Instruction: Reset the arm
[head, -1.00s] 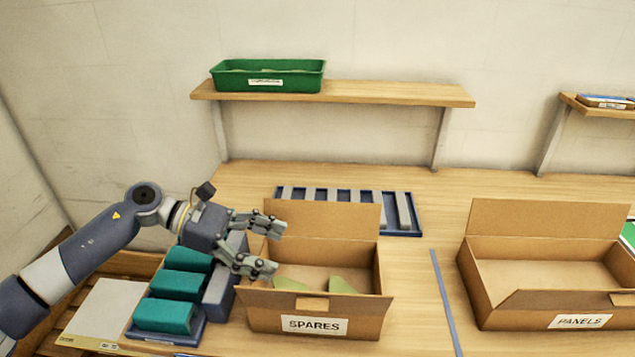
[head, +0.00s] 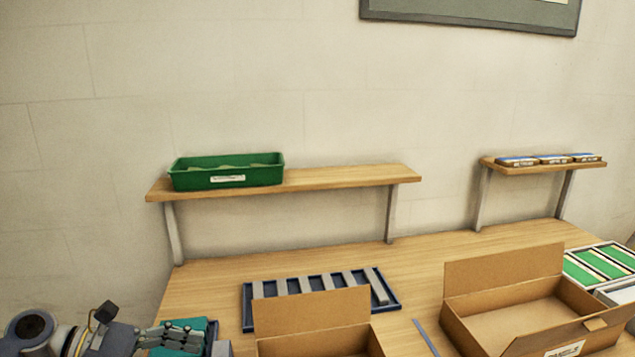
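My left arm comes in at the bottom left of the head view. Its gripper (head: 190,340) is low in the picture, in front of a teal block (head: 188,323) and left of the nearer cardboard box (head: 312,310). Its fingers are small and partly cut off by the bottom edge, so whether they are apart or together is unclear. No held thing is visible. My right gripper is not in view.
The second open cardboard box (head: 505,270) stands at right. A blue slotted tray (head: 248,310) with grey bars lies behind the nearer box. A green bin (head: 225,175) sits on the wall shelf (head: 345,182). Green panels (head: 600,262) lie at far right. Bare tabletop (head: 425,262) shows between.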

